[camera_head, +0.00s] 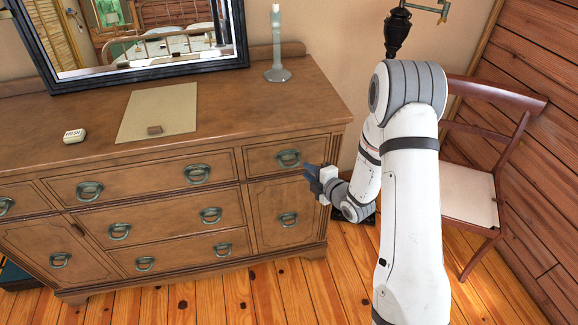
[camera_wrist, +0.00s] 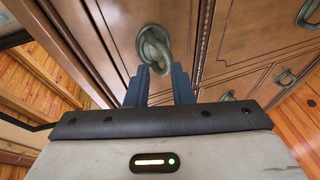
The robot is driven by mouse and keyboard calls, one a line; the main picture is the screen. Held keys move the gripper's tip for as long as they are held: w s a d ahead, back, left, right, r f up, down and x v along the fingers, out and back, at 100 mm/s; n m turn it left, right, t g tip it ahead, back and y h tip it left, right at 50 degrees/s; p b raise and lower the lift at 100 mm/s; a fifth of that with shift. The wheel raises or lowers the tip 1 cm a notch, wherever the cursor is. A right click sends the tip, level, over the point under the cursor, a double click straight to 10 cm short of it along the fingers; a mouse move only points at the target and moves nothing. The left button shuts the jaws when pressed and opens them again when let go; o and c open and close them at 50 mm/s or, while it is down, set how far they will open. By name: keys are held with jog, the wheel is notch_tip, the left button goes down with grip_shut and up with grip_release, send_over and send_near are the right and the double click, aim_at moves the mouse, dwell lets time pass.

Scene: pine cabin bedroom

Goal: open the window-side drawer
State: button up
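A brown wooden dresser has a small top-right drawer (camera_head: 270,158), shut flush, with a green-grey ring handle (camera_head: 288,158). No window shows directly, so I cannot confirm from the pictures which drawer is window-side. My gripper (camera_head: 312,180) is at the dresser's right front, just right of and below that handle. In the wrist view, my gripper (camera_wrist: 160,78) has two blue fingers apart with an empty gap. A ring handle (camera_wrist: 153,46) lies just beyond the fingertips, roughly in line with the gap; whether they touch cannot be told.
Other drawers and a door (camera_head: 290,215) below look shut. A chair (camera_head: 468,198) stands at right. The floor in front (camera_head: 220,300) is clear.

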aim_at(292, 164)
jog(key=shift+n+y, duration=0.5)
jog(key=x, duration=0.2)
jog(key=p+x, duration=0.1)
jog(key=x, duration=0.2)
jog(key=s+f+x, duration=0.1)
jog(key=x, duration=0.2)
jog(key=shift+w+a, duration=0.1)
jog(key=shift+a, duration=0.3)
grip_shut()
jog(key=shift+f, duration=0.1)
